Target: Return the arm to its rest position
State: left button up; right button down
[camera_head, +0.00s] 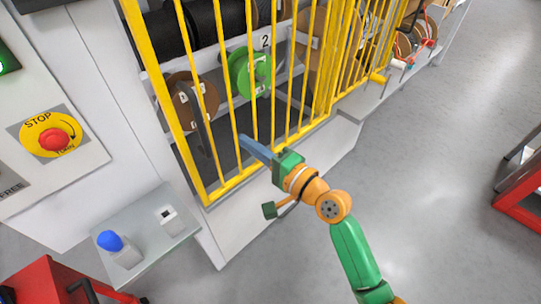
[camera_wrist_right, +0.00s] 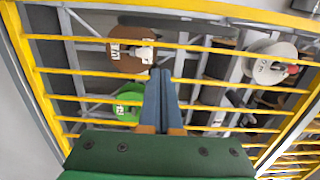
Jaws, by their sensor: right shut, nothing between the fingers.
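My right arm, green and orange, reaches up from the bottom in the head view. Its gripper (camera_head: 256,149) is at the yellow barred gate (camera_head: 207,98), with its blue-grey fingers together and empty. I cannot tell whether the fingertips touch the bars or pass between them. In the right wrist view the closed fingers (camera_wrist_right: 161,98) point at the bars, with the reels behind. The left gripper is not in view.
Behind the bars are a green reel (camera_head: 249,72), a brown reel (camera_head: 189,101) and a dark reel (camera_head: 165,33). A red STOP button (camera_head: 54,140) and a blue button (camera_head: 110,240) are at left. Open grey floor (camera_head: 430,190) lies at right, with a red frame (camera_head: 520,208) at its edge.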

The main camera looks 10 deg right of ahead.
jog(key=v, duration=0.5)
jog(key=s+d+f+n+g+h, duration=0.15)
jog(key=d+f+h, duration=0.25)
jog(key=f, duration=1.1)
jog(key=s+d+f+n+g+h, duration=0.1)
jog(key=s+d+f+g+h, duration=0.2)
jog(key=f, duration=1.2)
jog(key=s+d+f+n+g+h, duration=0.3)
jog(key=s+d+f+n+g, duration=0.15)
jog(key=s+f, duration=0.7)
jog(key=s+d+f+n+g, duration=0.2)
jog(key=s+f, duration=0.1)
jog(key=s, duration=0.6)
jog(key=s+d+f+n+g+h, duration=0.1)
jog(key=s+d+f+n, duration=0.1)
jog(key=s, duration=0.7)
notch_tip(320, 180, down, 3)
jog(key=shift+s+r+n+g+h+b, duration=0.15)
jog(key=shift+s+n+g+h+b, duration=0.2)
jog(key=shift+n, duration=0.45)
